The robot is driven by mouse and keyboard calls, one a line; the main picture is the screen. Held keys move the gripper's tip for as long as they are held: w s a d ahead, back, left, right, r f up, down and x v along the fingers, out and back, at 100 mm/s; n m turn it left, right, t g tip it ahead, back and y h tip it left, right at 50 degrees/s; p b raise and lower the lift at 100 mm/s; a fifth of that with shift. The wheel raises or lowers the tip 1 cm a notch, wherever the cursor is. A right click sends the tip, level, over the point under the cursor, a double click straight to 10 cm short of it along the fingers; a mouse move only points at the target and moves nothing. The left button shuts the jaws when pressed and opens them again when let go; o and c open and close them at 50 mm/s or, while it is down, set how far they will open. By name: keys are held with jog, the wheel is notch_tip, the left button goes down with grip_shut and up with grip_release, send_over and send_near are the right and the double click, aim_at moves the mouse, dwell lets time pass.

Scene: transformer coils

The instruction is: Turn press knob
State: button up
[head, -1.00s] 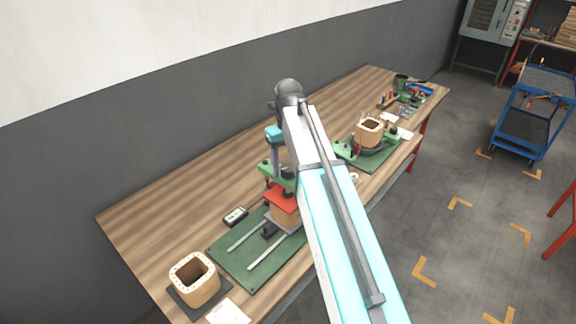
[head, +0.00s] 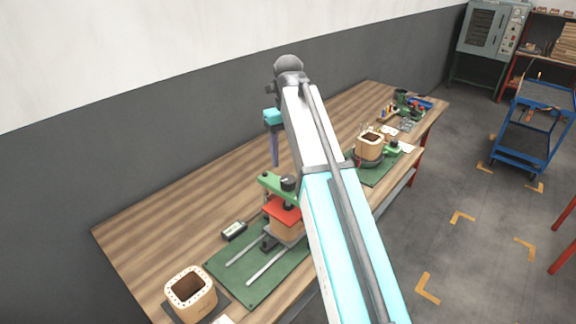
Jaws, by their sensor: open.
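The press stands on a green base plate (head: 232,285) on the workbench. It has a green crossbar (head: 270,181), a black knob (head: 288,183) on top and a red plate (head: 282,209) below. A wooden coil block (head: 287,230) sits under the red plate. My gripper (head: 274,163) is small and dark, pointing down below my teal wrist. It is open and empty, above and a little left of the knob in the picture, apart from it. My arm hides the press's right side.
The wooden workbench (head: 190,220) also bears a square coil form (head: 190,290) at the near left, a small meter (head: 234,231) and a second coil station (head: 369,146). A blue cart (head: 525,125) stands on the floor at right. The bench behind the press is clear.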

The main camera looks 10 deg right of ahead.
jog(key=shift+r, duration=2.6)
